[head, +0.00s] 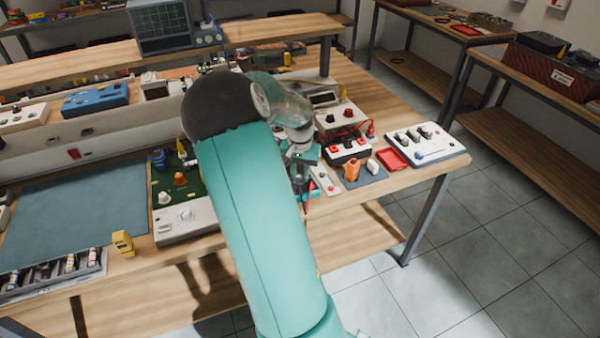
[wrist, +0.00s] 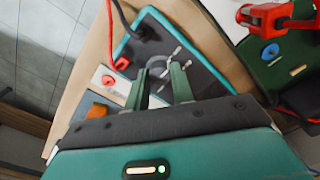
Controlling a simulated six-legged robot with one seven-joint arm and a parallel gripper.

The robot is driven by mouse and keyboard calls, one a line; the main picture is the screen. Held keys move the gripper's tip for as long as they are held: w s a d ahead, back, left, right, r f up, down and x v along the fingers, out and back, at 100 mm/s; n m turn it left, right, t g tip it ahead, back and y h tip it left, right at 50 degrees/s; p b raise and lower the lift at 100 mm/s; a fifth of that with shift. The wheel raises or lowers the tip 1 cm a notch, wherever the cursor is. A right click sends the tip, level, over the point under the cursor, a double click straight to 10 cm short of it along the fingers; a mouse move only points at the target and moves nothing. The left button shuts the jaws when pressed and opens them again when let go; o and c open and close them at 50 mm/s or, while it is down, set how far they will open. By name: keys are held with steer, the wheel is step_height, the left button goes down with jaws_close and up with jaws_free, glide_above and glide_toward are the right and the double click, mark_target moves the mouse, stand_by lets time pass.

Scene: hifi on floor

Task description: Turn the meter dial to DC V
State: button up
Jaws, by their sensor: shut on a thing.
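The meter (wrist: 196,52) shows in the wrist view as a dark face with a teal edge and pale marks around its dial. The dial (wrist: 155,63) is a grey round knob, partly covered by my fingers. My gripper (wrist: 160,71) has its two green fingers on either side of the dial and is shut on it. The dial's pointer and the wording at the marks are too small to read. In the head view my gripper (head: 303,183) is down at the bench's front part, and my arm hides most of the meter.
A red plug (wrist: 122,63) and a black lead (wrist: 122,18) lie close to the meter. A white strip (wrist: 104,80) is beside it. A green board (wrist: 283,72) is to the right. In the head view, a white knob box (head: 428,153) and red tray (head: 391,158) stand right of my gripper.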

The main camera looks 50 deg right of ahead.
mark_target(300, 176)
steer(key=m, duration=0.4)
steer(key=shift+m, duration=2.1)
steer(key=o, duration=1)
step_height(300, 176, up, 14)
steer(key=shift+f, duration=0.1)
